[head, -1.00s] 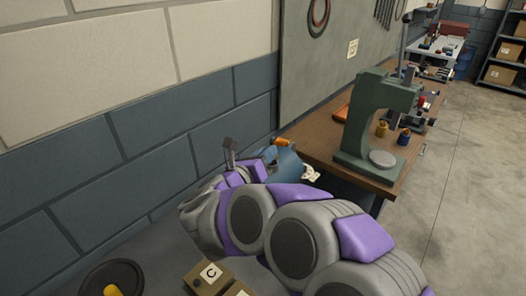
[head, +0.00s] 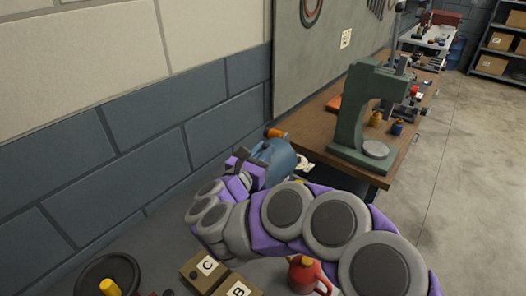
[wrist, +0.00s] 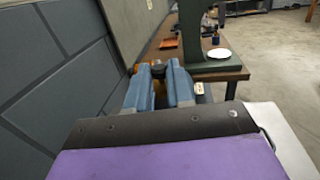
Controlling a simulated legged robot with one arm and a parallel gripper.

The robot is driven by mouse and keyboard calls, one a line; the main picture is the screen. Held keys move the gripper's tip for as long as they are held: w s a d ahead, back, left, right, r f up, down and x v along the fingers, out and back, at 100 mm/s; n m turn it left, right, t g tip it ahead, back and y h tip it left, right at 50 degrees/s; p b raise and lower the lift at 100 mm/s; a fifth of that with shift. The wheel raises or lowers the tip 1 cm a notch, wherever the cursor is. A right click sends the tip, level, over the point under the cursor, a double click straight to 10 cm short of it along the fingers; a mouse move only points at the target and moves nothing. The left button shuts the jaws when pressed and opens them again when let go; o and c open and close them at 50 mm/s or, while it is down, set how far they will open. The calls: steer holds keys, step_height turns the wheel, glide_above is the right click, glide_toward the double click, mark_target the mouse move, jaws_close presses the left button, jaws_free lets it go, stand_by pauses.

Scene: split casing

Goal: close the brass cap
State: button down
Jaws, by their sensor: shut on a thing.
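The brass cap (head: 276,133) shows as a small orange-brass piece at the far end of my blue gripper (head: 281,150) in the head view. In the wrist view, part of the cap (wrist: 143,67) shows behind the left finger. My gripper (wrist: 158,73) has its two blue fingers close together on a small dark, rounded part between the tips, which looks like part of the cap piece. The fingers and my wrist hide most of the cap and whatever it sits on, so I cannot tell how far it is closed.
A blue-grey wall runs close along the left. A wooden bench (head: 311,126) with a green press (head: 350,125) stands beyond. Boxes marked C (head: 203,272) and B (head: 236,287), a red can (head: 306,277) and a black wheel (head: 85,285) are nearby. The floor at right is clear.

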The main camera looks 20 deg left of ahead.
steer(key=shift+f, duration=0.1)
steer(key=c, duration=1)
jaws_free()
steer(key=shift+a, duration=0.2)
steer(key=shift+d, duration=0.15)
steer(key=v, duration=1.7)
steer(key=shift+s, duration=0.15)
